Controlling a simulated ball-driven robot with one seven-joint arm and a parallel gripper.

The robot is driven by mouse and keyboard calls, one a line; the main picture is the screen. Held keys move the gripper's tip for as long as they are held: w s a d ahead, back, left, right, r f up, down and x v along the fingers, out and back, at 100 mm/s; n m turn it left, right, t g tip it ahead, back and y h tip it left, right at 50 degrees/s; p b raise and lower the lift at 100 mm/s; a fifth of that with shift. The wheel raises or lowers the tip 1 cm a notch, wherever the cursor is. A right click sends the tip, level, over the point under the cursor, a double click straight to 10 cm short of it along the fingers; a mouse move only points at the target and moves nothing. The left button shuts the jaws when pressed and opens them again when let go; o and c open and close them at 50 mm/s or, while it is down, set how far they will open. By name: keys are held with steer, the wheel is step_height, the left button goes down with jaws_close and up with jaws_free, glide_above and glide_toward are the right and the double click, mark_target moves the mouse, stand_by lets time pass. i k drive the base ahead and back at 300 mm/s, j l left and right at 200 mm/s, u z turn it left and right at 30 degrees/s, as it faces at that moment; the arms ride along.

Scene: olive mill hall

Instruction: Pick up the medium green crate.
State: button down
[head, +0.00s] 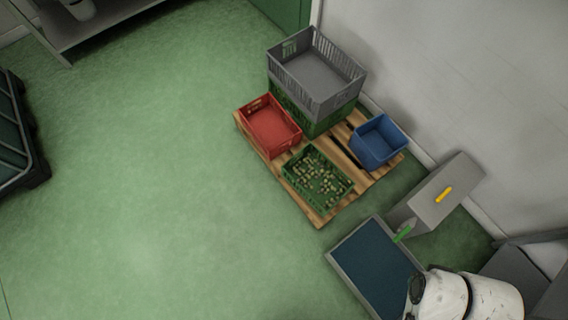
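Two green crates are on a wooden pallet (316,215) near the wall. One green crate (317,189) is low and open and stands at the pallet's front, with many small pale green and brownish pieces in it. The other green crate (322,126) is at the back, mostly hidden under a large grey crate (316,73) stacked on it. I cannot tell from their looks alone which is the medium one. My gripper does not show in the head view.
A red crate (270,126) and a blue crate (377,142) flank the front green crate. Right of the pallet are a grey box (440,195) with a yellow handle and a dark blue-topped platform (375,265). The floor left of the pallet is clear.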

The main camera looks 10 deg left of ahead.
mark_target(321, 187)
steer(key=k+j+u, duration=0.2)
steer(key=i+j+z, duration=0.1)
steer(key=i+j, duration=0.4)
steer(key=i+j+z, duration=0.15)
steer(key=i+j, duration=0.35)
steer(key=i+j+z, duration=0.1)
steer(key=i+j, duration=0.35)
steer(key=j, duration=0.15)
